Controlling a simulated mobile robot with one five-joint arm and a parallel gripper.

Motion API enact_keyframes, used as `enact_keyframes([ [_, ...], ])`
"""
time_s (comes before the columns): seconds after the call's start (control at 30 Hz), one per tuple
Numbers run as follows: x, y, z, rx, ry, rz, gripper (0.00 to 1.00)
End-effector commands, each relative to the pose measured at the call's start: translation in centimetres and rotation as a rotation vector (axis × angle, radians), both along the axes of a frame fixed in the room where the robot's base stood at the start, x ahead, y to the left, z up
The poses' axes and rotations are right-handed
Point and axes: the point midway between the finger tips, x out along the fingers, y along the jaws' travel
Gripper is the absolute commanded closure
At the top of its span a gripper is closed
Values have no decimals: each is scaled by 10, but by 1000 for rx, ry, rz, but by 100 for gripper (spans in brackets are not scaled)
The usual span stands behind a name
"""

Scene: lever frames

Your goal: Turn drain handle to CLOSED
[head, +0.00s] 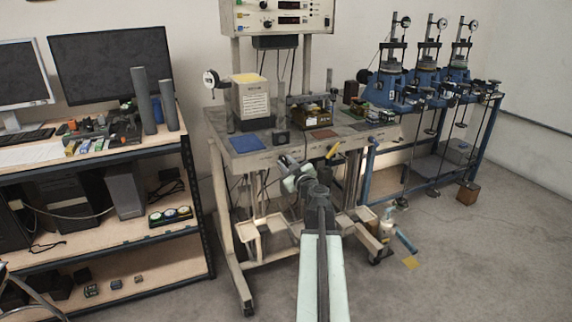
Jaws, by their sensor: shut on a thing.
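A short yellow lever (333,150), which looks like the drain handle, shows at the front edge of the grey test bench (262,160), tilted up to the right. My gripper (322,169) is at the end of my arm, right at this lever, and is shut on it. My own wrist parts hide the jaws and the lower part of the lever, so the exact grip does not show. Any OPEN or CLOSED marking is too small to read.
A blue mat (247,142) and a small dark block (282,137) lie on the bench. A shelf unit (100,243) stands at left, blue test machines (430,90) at right. A blue-ended pipe (406,241) sits low right.

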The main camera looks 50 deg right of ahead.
Motion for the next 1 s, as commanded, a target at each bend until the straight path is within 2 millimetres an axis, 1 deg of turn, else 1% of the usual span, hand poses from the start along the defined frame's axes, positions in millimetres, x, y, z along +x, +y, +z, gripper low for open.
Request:
enact_keyframes([
  [0.2,0,0,1,-151,60,0,100],
  [0.43,0,1,0,-260,105,1,100],
  [0.7,0,1,0,-317,128,2,100],
  [1.0,0,2,0,-325,132,4,100],
])
